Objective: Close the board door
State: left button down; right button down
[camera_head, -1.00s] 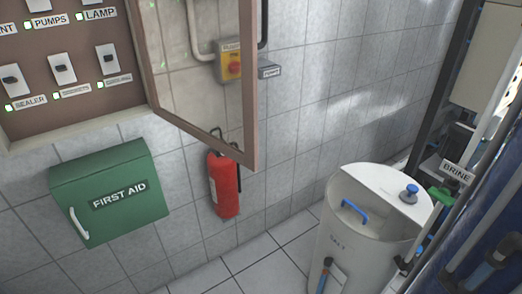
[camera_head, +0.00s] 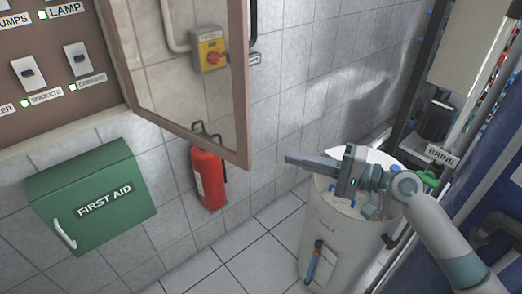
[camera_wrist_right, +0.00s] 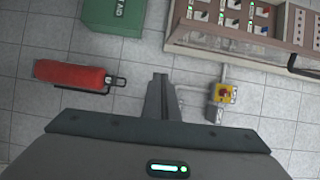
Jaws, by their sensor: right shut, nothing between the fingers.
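The board door (camera_head: 244,100) is a clear pane in a brown frame. It stands open, swung out from the left edge where it meets the board (camera_head: 45,75). My right gripper (camera_head: 290,160) is shut and empty, just right of the door's lower free corner in the head view and apart from it in the picture. Its fingers (camera_wrist_right: 160,80) point up the picture in the right wrist view, below the board (camera_wrist_right: 235,42). My left gripper is not in view.
A green first aid box (camera_head: 90,195) hangs below the board. A red fire extinguisher (camera_head: 208,178) is on the wall behind the door. A yellow switch (camera_head: 211,50) shows through the pane. A white salt tank (camera_head: 335,235) stands below my right arm.

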aim_at(247, 157)
jog(key=shift+s+a+r+g+y, duration=0.1)
jog(key=shift+s+r+g+y, duration=0.1)
jog(key=shift+s+r, duration=0.35)
jog(key=shift+s+r+g+y, duration=0.1)
jog(key=shift+s+r+g, duration=0.15)
jog(key=shift+r, duration=0.35)
jog(key=shift+a, duration=0.15)
jog(key=a+p, duration=0.2)
jog(key=a, duration=0.1)
jog(key=w+a+p, duration=0.1)
jog(key=a+p, duration=0.2)
jog(key=a, duration=0.1)
jog(key=a+p, duration=0.2)
jog(key=a, duration=0.2)
jog(key=shift+w+r+p, duration=0.1)
jog(key=shift+w+p, duration=0.05)
jog(key=shift+p, duration=0.2)
jog(key=shift+a, duration=0.2)
jog(key=shift+a, duration=0.1)
